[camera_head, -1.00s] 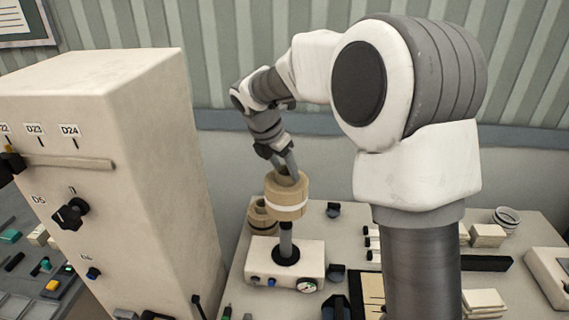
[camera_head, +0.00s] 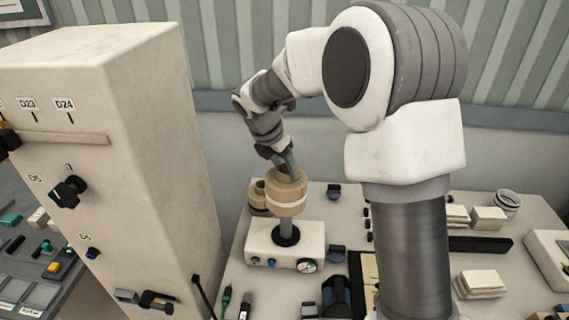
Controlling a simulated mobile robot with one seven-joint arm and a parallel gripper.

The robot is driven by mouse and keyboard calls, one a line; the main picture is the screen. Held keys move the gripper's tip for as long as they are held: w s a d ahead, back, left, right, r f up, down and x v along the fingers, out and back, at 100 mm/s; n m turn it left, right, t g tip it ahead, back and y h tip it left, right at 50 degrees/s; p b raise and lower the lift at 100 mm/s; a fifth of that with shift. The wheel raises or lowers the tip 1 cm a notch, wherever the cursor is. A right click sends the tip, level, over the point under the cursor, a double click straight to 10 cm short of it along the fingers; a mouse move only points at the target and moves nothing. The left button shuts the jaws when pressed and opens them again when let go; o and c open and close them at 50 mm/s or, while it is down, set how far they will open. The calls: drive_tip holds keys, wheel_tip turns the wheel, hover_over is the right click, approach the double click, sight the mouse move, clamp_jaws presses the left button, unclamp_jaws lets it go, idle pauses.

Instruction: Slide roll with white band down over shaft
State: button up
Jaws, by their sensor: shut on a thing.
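The roll with the white band (camera_head: 286,203) is a tan kraft ring with a white stripe around it. My gripper (camera_head: 287,174) is shut on its wall from above, with the fingertips partly hidden inside the roll. The grey shaft (camera_head: 286,230) stands upright on a black round foot on a cream base unit (camera_head: 262,243) with a gauge and knobs. The roll is directly above the shaft and hides its top. I cannot tell whether the shaft's tip is inside the bore. A length of shaft shows bare below the roll.
Another tan roll (camera_head: 257,196) stands behind and left of the base unit. A tall cream cabinet (camera_head: 175,170) rises close on the left. Stacked pale blocks (camera_head: 487,219) and a white-banded ring (camera_head: 507,203) lie at the right of the table.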

drive_tip(key=shift+f+b, duration=3.25)
drive_tip(key=shift+f, duration=0.5)
drive_tip(key=shift+f+b, duration=1.05)
drive_tip(key=shift+f, duration=1.9)
drive_tip(key=o, duration=1.4)
drive_tip(key=shift+o, duration=0.2)
